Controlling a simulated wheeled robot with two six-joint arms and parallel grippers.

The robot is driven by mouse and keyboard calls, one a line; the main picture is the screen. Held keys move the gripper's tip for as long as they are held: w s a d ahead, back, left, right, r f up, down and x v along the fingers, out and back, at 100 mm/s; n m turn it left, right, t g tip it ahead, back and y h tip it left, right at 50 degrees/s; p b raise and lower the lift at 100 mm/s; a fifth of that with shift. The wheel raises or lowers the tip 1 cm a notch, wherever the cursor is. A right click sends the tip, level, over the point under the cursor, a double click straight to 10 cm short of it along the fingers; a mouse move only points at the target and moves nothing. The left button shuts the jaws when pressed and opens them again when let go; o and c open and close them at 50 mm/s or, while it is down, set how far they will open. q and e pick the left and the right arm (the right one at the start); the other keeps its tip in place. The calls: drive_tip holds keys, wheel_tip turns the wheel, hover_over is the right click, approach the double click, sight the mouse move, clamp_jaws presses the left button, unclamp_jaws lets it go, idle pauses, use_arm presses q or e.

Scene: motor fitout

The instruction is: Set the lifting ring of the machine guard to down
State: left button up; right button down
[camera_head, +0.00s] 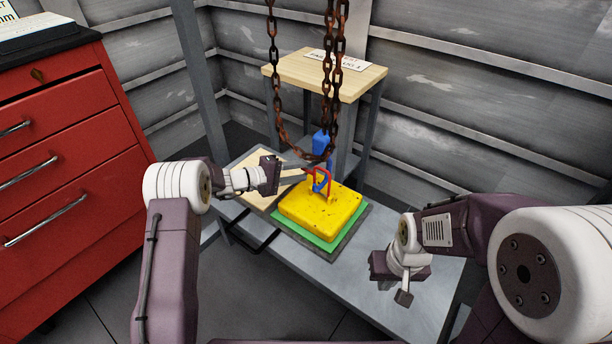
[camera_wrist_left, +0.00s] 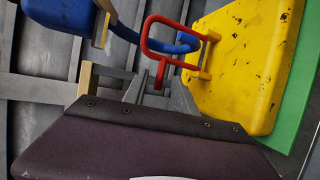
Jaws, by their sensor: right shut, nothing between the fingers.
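The machine guard is a yellow block (camera_head: 318,212) with worn spots, lying on a green plate; it also shows in the left wrist view (camera_wrist_left: 240,60). Its red lifting ring (camera_head: 329,177) stands up from the guard's top; in the left wrist view the ring (camera_wrist_left: 146,35) is a rounded loop with a short tab. A blue hook (camera_wrist_left: 127,35) curves behind or through the loop; I cannot tell which. My left gripper (camera_head: 306,172) is open, its fingertips beside the ring, no grip visible. My right gripper (camera_head: 403,298) is shut and empty, right of the guard.
Rusty chains (camera_head: 329,90) hang above the guard beside a blue hook block (camera_head: 321,142). A small wooden-topped stand (camera_head: 285,68) with a sign is behind. A red drawer cabinet (camera_head: 70,150) stands left. The grey bench (camera_head: 360,285) is clear in front of the guard.

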use_arm(q)
drive_tip(key=shift+x, duration=1.25)
clamp_jaws()
idle(0.4)
